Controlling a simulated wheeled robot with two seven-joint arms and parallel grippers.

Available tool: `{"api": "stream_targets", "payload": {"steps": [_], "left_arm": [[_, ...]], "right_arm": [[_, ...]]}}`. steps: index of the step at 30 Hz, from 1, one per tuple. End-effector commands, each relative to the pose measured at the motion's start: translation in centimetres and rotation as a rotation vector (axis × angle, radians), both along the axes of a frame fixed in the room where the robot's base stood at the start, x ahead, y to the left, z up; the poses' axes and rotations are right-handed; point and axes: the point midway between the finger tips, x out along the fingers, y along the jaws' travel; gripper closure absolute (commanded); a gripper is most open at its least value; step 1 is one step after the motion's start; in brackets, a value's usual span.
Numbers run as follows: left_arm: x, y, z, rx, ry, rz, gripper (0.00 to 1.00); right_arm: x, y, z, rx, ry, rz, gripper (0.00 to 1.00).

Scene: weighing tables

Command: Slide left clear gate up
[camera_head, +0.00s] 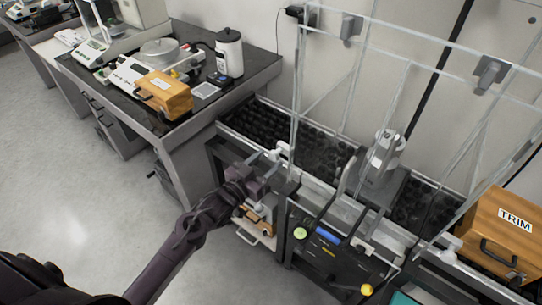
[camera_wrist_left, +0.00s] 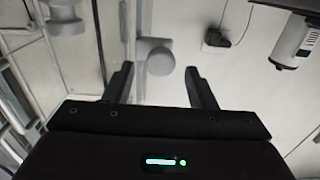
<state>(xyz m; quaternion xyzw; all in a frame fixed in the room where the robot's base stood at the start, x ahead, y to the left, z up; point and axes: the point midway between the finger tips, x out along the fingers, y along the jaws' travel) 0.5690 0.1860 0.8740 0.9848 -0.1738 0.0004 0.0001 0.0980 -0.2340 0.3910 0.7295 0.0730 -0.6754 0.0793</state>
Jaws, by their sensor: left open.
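The left clear gate (camera_head: 325,75) is a see-through panel in a pale frame, and it stands above the black-lined bench. A pale round knob (camera_head: 283,148) shows low at its left side. My left gripper (camera_head: 268,160) is open just in front of this knob. In the left wrist view the knob (camera_wrist_left: 155,54) shows between the two open dark fingers (camera_wrist_left: 159,70). I cannot tell whether either finger touches it. The gripper partly hides the area below the knob. My right gripper is in neither view.
A grey-white device (camera_head: 385,150) stands behind the clear panels. A wooden TRIM box (camera_head: 505,232) is at the right. A black panel (camera_head: 325,252) with coloured buttons sits below the gate. A side table at the left holds a wooden box (camera_head: 164,96) and a canister (camera_head: 229,55).

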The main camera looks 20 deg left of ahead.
Motion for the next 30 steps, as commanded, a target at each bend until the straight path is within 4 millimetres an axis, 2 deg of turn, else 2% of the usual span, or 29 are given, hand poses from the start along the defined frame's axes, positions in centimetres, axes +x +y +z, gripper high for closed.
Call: {"api": "stream_targets", "payload": {"steps": [3, 6, 15, 26, 30], "left_arm": [[1.4, -0.4, 0.1, 0.0, 0.0, 0.001, 0.49], [1.9, -0.7, 0.0, -0.001, 0.001, 0.001, 0.49], [2.0, -0.7, -0.1, 0.0, 0.001, 0.001, 0.51], [2.0, -0.7, -0.1, 0.0, 0.001, 0.001, 0.98], [2.0, -0.7, -0.1, 0.0, 0.001, 0.001, 1.0]], "right_arm": [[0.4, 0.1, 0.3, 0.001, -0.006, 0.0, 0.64], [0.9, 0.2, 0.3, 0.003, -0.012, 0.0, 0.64], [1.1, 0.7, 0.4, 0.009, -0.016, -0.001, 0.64], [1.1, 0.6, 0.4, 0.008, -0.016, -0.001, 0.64], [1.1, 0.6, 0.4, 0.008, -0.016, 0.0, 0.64]]}}
